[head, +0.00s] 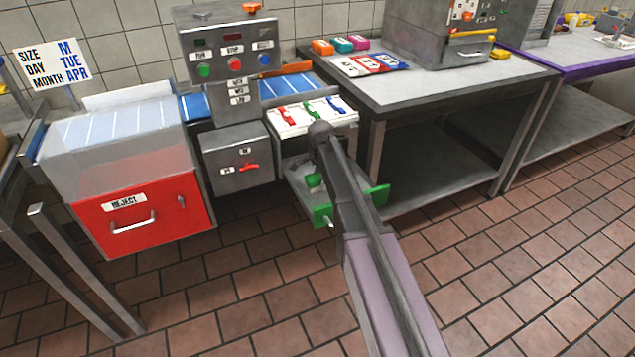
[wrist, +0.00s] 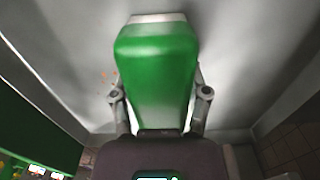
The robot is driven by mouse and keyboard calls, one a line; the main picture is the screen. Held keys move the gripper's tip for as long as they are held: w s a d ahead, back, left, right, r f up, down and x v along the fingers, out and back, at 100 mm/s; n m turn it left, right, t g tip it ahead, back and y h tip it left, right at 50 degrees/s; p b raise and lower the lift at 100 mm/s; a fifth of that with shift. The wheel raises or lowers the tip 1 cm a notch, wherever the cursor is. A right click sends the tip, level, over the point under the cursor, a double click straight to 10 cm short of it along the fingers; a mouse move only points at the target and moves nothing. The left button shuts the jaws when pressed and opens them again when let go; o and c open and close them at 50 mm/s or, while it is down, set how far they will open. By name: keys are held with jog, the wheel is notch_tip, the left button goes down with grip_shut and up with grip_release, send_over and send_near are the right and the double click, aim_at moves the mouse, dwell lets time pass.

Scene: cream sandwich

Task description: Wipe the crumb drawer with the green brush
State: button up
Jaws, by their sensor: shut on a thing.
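The crumb drawer (head: 298,184) is a shallow grey tray, pulled out below the end of the blue conveyor. Its green front (head: 379,195) is partly hidden behind my arm. My gripper is over the drawer, mostly hidden by my arm in the head view. In the wrist view my gripper (wrist: 160,100) is shut on the green brush (wrist: 157,65), with one finger at each side. A bit of green, likely the brush, shows beside my arm in the head view (head: 314,181). Small orange crumbs (wrist: 106,76) lie on the grey surface left of the brush. Bristle contact is hidden.
A white panel (head: 290,121) with red, green and blue parts sits above the drawer. The red reject bin (head: 158,215) and control box (head: 237,158) stand left. A steel table (head: 440,90) stands close on the right. The tiled floor in front is clear.

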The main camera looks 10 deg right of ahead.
jog(key=shift+w+d, duration=0.3)
jog(key=shift+d, duration=0.55)
jog(key=shift+w+d+f, duration=0.1)
jog(key=shift+w+d, duration=0.15)
jog(key=shift+d, duration=0.5)
jog(key=shift+w+d, duration=0.2)
jog(key=shift+d, duration=0.5)
jog(key=shift+w+d, duration=0.25)
jog(key=shift+d, duration=0.45)
jog(key=shift+w+d, duration=0.25)
jog(key=shift+d, duration=0.45)
jog(key=shift+s, duration=0.1)
jog(key=shift+s+d, duration=0.25)
jog(key=shift+s, duration=0.65)
